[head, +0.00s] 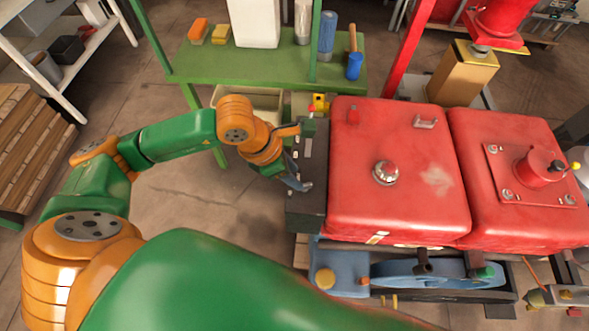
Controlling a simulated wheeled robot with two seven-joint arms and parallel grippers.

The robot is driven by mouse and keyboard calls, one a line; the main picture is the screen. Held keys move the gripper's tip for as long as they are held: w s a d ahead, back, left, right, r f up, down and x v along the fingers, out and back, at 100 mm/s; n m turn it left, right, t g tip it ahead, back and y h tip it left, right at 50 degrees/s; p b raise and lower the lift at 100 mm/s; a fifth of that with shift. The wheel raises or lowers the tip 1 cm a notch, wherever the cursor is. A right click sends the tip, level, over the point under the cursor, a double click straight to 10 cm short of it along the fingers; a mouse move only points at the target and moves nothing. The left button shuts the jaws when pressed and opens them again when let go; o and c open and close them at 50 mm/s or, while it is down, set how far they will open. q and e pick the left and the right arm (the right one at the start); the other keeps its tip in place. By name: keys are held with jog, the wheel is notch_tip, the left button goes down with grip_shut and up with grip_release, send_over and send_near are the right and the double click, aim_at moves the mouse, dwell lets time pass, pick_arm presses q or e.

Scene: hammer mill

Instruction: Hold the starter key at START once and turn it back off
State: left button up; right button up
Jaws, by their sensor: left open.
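A dark control panel box (306,205) stands against the left end of the red machine housing (395,165). Small light-coloured fittings show along its face, but the starter key cannot be made out among them. My left gripper (303,157) is at this panel, coming in from the left. Its two fingers are spread wide, one toward the far end of the panel and one toward the near end. The gap between them looks empty. Whether a finger touches the panel cannot be told. My right gripper is not in view.
A blue flywheel assembly (430,272) lies in front of the red housing. A shelf and wooden pallet stand left. Concrete floor is clear left of the panel.

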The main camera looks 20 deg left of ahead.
aim_at(305, 184)
pick_arm(q)
jog(key=x, duration=0.2)
jog(key=d+x, duration=0.1)
jog(key=x, duration=0.1)
jog(key=shift+s, duration=0.15)
jog(key=shift+f, duration=0.2)
jog(key=shift+a, duration=0.15)
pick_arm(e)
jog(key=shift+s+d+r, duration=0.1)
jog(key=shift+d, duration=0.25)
pick_arm(q)
grip_shut()
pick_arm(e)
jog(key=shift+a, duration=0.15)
